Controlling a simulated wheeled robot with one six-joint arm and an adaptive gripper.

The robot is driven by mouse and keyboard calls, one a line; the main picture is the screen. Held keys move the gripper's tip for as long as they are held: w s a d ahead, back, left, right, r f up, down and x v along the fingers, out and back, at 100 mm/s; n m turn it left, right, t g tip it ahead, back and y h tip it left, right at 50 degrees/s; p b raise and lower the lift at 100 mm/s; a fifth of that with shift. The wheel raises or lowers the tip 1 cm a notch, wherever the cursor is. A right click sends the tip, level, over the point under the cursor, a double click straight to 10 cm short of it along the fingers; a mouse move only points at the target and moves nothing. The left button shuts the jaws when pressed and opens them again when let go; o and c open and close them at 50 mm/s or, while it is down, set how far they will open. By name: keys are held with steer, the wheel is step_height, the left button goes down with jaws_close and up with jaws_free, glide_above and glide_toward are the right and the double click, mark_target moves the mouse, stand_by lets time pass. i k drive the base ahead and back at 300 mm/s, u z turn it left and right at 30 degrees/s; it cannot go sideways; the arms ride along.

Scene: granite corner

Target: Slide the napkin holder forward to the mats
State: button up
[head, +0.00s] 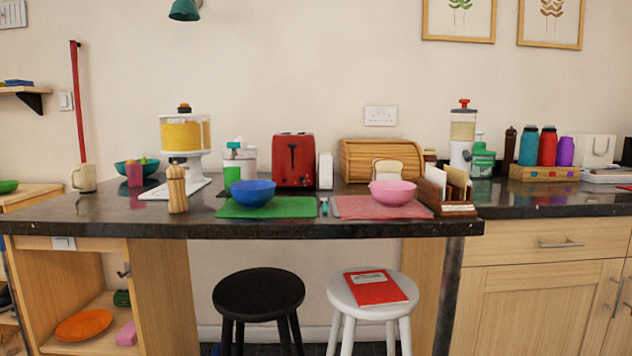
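Two mats lie along the counter's front edge: a green mat (226,209) with a blue bowl (253,193), and a pink-red mat (351,207) with a pink bowl (393,192). I cannot tell for certain which thing is the napkin holder. A bread-slice-shaped upright piece (386,167) stands behind the pink bowl, its lower part hidden. A brown wooden rack (431,193) holding upright papers stands at the right end of the pink-red mat. A narrow white upright block (326,169) stands beside the toaster, behind the gap between the mats. My gripper is not in view.
The dark granite counter (330,229) carries a red toaster (294,160), a wooden bread box (362,157) and a pepper mill (177,190). A small teal-handled utensil (324,206) lies between the mats. A black stool (259,292) and a white stool (350,288) stand in front.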

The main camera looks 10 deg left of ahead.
mark_target(325, 169)
steer(key=z, duration=0.05)
steer(key=k, duration=0.5)
steer(key=u, duration=1)
steer(key=i, duration=1.05)
steer(key=z, duration=0.45)
